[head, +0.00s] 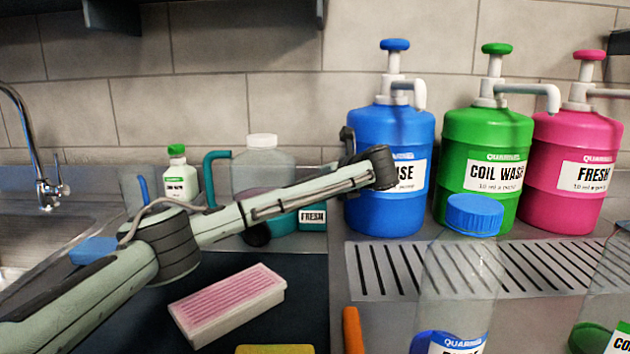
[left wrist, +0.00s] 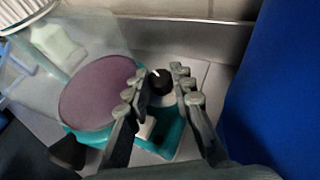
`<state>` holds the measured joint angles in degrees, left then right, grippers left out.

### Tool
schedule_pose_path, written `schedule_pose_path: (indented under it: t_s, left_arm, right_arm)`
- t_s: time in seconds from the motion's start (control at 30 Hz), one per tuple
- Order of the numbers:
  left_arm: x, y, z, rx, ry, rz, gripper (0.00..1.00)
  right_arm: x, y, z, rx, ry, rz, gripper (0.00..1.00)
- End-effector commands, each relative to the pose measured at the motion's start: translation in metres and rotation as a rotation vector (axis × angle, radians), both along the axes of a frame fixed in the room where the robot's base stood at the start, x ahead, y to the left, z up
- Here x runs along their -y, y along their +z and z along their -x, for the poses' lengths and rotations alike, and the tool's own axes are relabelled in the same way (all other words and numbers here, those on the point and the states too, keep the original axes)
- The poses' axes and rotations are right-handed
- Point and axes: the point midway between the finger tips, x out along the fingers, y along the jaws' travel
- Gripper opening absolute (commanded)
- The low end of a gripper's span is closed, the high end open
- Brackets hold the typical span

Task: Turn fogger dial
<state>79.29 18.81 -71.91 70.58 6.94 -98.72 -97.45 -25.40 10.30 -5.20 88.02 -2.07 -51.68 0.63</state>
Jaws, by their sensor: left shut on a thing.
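The fogger (head: 285,218) stands behind my left forearm in the head view, with a teal body, a teal handle, a translucent tank and a FRESH label. My forearm hides part of it, and its dial is hidden there. In the left wrist view the teal fogger body (left wrist: 165,145) lies under my fingers, beside a round purple disc. The fogger dial (left wrist: 161,82) is a black knob with a white pointer mark. My left gripper (left wrist: 160,92) has its fingers on either side of the dial and is shut on it. My right gripper is not in view.
A blue pump jug (head: 390,200) stands close right of my left wrist, with green (head: 485,205) and pink (head: 570,200) jugs beyond. A clear blue-capped bottle (head: 470,262) stands in front. A pink-topped block (head: 228,302) lies on the dark mat. A sink tap (head: 48,188) is at left.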

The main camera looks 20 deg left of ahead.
Motion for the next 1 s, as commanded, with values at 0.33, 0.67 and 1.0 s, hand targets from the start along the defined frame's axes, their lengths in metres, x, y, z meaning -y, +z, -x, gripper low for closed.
schedule_pose_path:
  t_s: [0.33, 0.67, 1.0]
  left_arm:
    - [0.001, 0.001, 0.0, 0.004, 0.043, 0.0, 0.0]
    - [0.001, 0.001, 0.0, 0.003, 0.042, 0.0, 0.32]
    - [0.023, 0.013, 0.018, 0.004, 0.038, 0.0, 0.32]
  right_arm:
    - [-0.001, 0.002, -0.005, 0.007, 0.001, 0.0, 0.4]
    - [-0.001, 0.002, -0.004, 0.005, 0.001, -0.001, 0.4]
    - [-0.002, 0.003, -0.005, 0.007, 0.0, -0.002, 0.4]
